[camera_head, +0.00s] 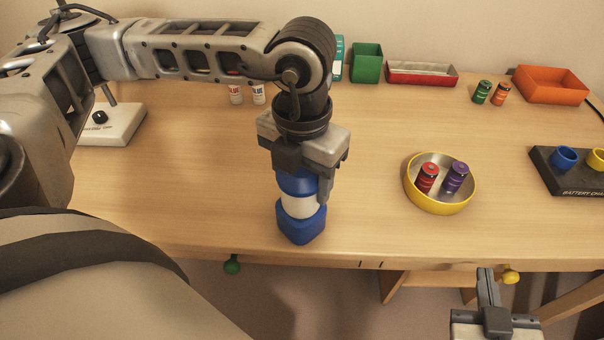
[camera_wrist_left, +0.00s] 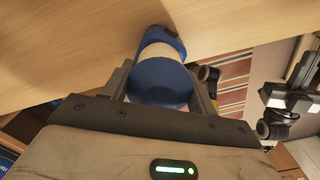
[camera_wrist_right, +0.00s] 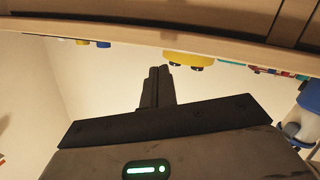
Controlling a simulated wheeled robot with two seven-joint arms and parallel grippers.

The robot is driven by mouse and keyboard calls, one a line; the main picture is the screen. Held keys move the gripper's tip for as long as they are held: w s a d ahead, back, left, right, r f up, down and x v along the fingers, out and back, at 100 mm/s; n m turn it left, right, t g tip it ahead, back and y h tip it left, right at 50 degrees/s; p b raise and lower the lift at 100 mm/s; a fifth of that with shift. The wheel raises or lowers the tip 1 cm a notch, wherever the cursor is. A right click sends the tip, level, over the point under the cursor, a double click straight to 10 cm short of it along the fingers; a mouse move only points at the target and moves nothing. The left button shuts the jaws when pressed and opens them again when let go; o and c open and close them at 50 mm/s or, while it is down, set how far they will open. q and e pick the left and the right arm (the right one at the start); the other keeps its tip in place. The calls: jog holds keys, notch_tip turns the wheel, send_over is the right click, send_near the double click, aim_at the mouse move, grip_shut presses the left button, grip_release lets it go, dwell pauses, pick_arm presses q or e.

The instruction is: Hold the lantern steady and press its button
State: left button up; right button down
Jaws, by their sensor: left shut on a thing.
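The lantern (camera_head: 298,207) is blue with a white middle band and stands upright near the table's front edge. My left gripper (camera_head: 302,182) comes down over it from above and is shut on its upper blue part. In the left wrist view the lantern (camera_wrist_left: 160,82) sits between the two fingers. Its button cannot be made out. My right gripper (camera_head: 488,290) is low at the bottom right, in front of the table edge and apart from the lantern. Its fingers (camera_wrist_right: 157,85) are together with nothing between them. The lantern (camera_wrist_right: 298,118) also shows at the right wrist view's right edge.
A yellow-rimmed bowl (camera_head: 440,206) holds a red and a purple battery. A black battery charger (camera_head: 567,180) with coloured cups lies at the right. Green and orange batteries (camera_head: 491,93) and several trays stand at the back. The tabletop between lantern and bowl is clear.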

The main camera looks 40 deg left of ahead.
jog(key=w+a+r+n+g+y, duration=0.2)
jog(key=a+r+n+y, duration=0.5)
jog(key=n, duration=0.5)
jog(key=w+a+r+n+g+y, duration=0.1)
jog(key=w+a+r+n+y, duration=0.2)
jog(key=a+r+n+y, duration=0.7)
jog(key=s+a+f+n+g+h, duration=0.2)
jog(key=a+n+g, duration=0.1)
jog(key=n+g, duration=0.65)
jog(key=s+a+f+n+g+h, duration=0.1)
jog(key=a+f+n+g, duration=0.15)
jog(key=n+g, duration=0.65)
jog(key=f+n+h, duration=0.1)
jog(key=n+h, duration=0.1)
jog(key=n, duration=0.1)
jog(key=d+f+n+h, duration=0.1)
jog(key=f+n+h, duration=0.1)
jog(key=n+h, duration=0.1)
jog(key=d+f+n+t+h, duration=0.1)
jog(key=f+n+h, duration=0.1)
jog(key=n, duration=0.2)
jog(key=shift+w+d+f+n, duration=0.1)
jog(key=shift+w+f+n, duration=0.15)
jog(key=shift+w+n, duration=0.15)
jog(key=shift+f+h, duration=0.15)
jog(key=shift+h, duration=0.25)
jog(key=shift+f, duration=0.2)
jog(key=shift+x, duration=3.55)
